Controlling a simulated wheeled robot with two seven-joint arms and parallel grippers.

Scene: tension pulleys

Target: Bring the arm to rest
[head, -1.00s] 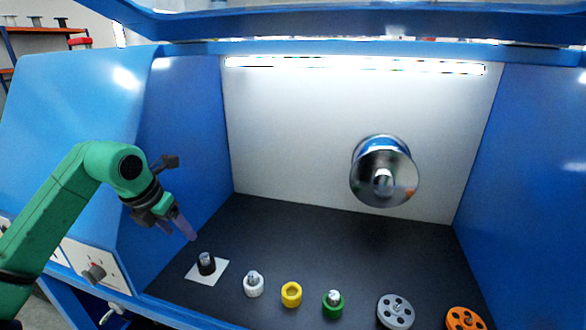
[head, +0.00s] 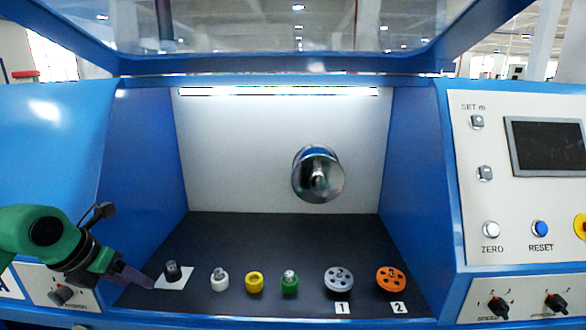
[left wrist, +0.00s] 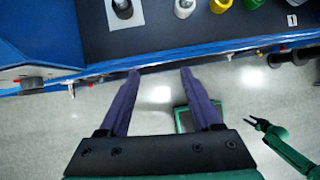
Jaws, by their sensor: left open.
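My left gripper (head: 140,279) is at the lower left, outside the front left of the blue machine bay. Its purple fingers are apart and empty; they also show in the left wrist view (left wrist: 160,72), over the floor in front of the bay's edge. Near it, a black piece with a metal top (head: 172,271) stands on a white square (head: 184,279). My right arm shows only in the left wrist view, where its small dark gripper (left wrist: 254,122) hangs over the floor; its jaw state is unclear.
On the dark bay floor stand a white piece (head: 219,279), a yellow ring (head: 254,283), a green piece (head: 289,283), a grey pulley (head: 339,279) and an orange pulley (head: 391,279). A shiny metal drum (head: 318,175) sticks out from the back wall. A control panel (head: 522,190) is at the right.

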